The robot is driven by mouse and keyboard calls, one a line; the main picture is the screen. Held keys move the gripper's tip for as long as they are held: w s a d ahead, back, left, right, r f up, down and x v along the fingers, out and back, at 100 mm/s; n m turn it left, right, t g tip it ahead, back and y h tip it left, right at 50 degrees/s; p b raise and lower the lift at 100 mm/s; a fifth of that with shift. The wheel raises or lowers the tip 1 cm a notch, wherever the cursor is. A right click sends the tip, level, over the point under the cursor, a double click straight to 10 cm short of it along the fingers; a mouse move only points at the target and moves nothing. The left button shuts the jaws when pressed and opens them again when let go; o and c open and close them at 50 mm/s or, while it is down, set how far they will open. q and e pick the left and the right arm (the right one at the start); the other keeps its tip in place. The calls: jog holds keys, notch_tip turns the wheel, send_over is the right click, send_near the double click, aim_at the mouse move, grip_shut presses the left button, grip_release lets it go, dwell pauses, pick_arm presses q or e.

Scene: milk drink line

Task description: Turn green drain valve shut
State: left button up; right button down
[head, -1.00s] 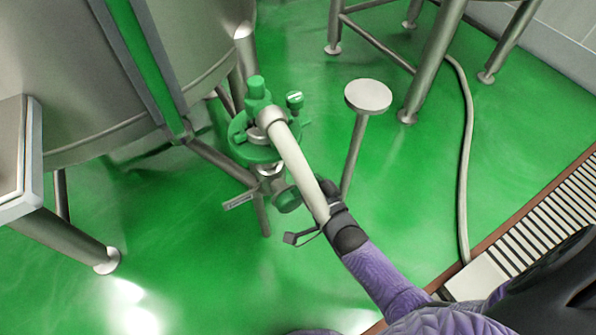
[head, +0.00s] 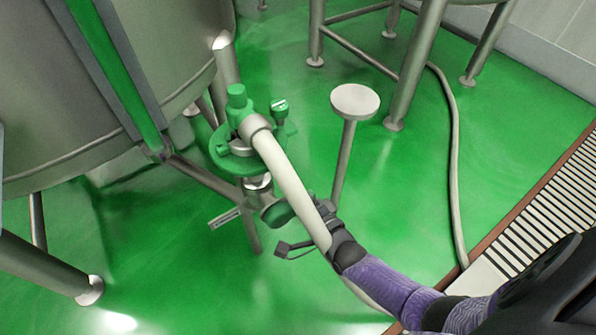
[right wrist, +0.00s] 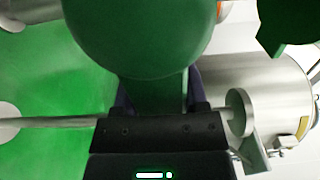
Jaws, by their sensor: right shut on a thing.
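The drain valve assembly stands under the tank in the head view, with a green disc (head: 226,158) and green knobs. A lower green knob (head: 277,212) sits near my right gripper (head: 326,212). In the right wrist view a large rounded green part (right wrist: 138,35) fills the top, and its green stem (right wrist: 150,92) runs down between the fingers. My right gripper (right wrist: 152,100) is shut on this green valve handle. In the head view the pale hose (head: 285,175) crosses in front, so the fingertips and the grasp are mostly hidden. My left gripper is out of view.
A steel tank (head: 110,90) stands on the left. A round-topped steel post (head: 354,100) rises right of the valve. Another stand (head: 415,70) is behind it, with a floor hose (head: 455,160). A slatted drain (head: 545,200) runs at right.

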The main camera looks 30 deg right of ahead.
jog(key=shift+f, duration=0.1)
dwell(0.4)
jog(key=shift+c, duration=0.6)
grip_release()
jog(key=shift+s, duration=0.1)
jog(key=s+p, duration=0.3)
jog(key=s, duration=0.6)
jog(key=shift+s+d, duration=0.15)
jog(key=shift+s, duration=0.25)
